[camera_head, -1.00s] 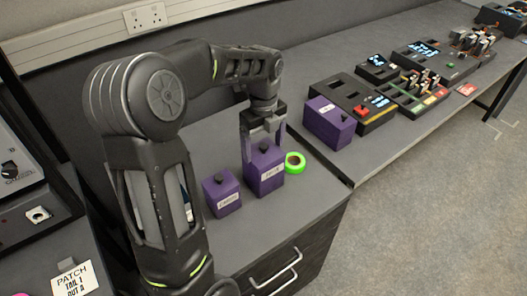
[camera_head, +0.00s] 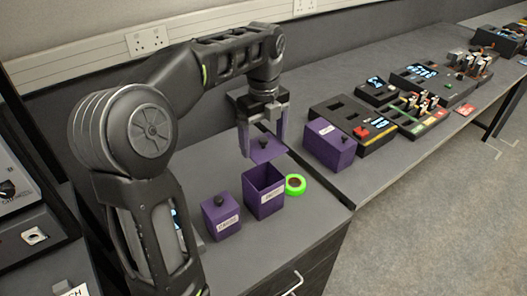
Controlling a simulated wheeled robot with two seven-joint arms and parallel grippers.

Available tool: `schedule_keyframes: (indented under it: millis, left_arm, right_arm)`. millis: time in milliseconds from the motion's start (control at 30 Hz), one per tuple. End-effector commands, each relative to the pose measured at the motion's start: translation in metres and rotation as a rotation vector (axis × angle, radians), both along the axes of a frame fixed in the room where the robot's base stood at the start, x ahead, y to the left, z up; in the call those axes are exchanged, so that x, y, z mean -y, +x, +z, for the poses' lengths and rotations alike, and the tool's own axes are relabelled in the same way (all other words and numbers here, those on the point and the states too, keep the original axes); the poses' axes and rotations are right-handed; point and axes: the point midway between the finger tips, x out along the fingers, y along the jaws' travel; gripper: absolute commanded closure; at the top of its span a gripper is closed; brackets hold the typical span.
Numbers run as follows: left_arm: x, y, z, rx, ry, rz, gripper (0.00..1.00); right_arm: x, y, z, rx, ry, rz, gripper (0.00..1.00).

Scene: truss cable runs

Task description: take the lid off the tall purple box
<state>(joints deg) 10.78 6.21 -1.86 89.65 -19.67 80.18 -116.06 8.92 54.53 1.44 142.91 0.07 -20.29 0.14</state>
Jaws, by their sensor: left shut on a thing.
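The tall purple box (camera_head: 265,199) stands on the grey bench with its top open and its dark inside showing. A label is on its front. Its purple lid (camera_head: 268,153), with a dark knob, is raised above and slightly behind the open top, apart from the box. My left gripper (camera_head: 263,141) points down and is shut on the lid's knob, holding the lid roughly level. My right gripper is not in view.
A shorter purple box (camera_head: 221,218) with a knobbed lid stands left of the tall one. A green tape ring (camera_head: 295,184) lies close on its right. Another purple box (camera_head: 329,146) and dark panels (camera_head: 352,124) stand further right. Bare bench lies in front.

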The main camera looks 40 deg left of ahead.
Motion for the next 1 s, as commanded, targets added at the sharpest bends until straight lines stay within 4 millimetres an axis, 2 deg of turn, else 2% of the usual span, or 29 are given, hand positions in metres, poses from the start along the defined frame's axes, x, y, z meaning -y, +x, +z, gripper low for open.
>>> schedule_keyframes:
  millis: [733, 867, 1000]
  left_arm:
    - [0.001, 0.001, 0.002, 0.0, -0.001, 0.007, 0.54]
    - [0.006, 0.004, -0.002, -0.001, -0.002, 0.057, 0.54]
    - [0.018, 0.013, -0.013, -0.002, -0.003, 0.188, 0.54]
  right_arm:
    - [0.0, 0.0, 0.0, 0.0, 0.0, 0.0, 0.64]
    - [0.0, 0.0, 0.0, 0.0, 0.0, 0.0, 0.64]
    - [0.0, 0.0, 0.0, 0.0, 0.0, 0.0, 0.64]
